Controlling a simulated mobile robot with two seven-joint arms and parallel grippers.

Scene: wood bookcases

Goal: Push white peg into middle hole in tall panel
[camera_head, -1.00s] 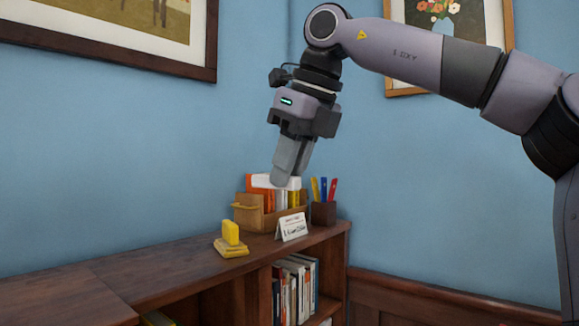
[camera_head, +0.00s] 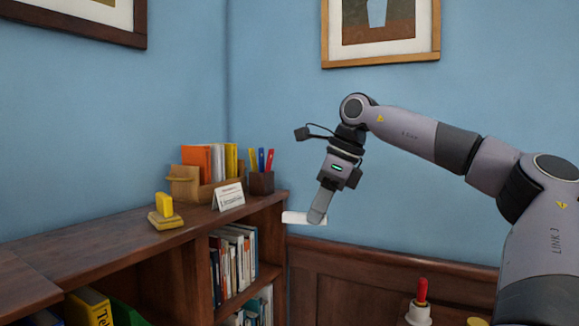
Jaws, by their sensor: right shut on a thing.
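My right gripper (camera_head: 318,216) is shut on a white, bar-shaped thing, the white peg (camera_head: 294,217) by its look. The peg lies roughly level and sticks out to the left of the fingers; its other end is partly hidden by them. The gripper points down, with the wall and wainscot behind it, to the right of the bookcase's end. I see no tall panel with holes in this view. My left gripper is not in view.
The bookcase top (camera_head: 95,248) carries a yellow block on a base (camera_head: 165,212), a wooden organizer (camera_head: 185,185), a pen cup (camera_head: 262,183) and a white card (camera_head: 229,197). Books (camera_head: 232,262) fill shelves below. A red-topped white object (camera_head: 420,312) stands at the bottom right.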

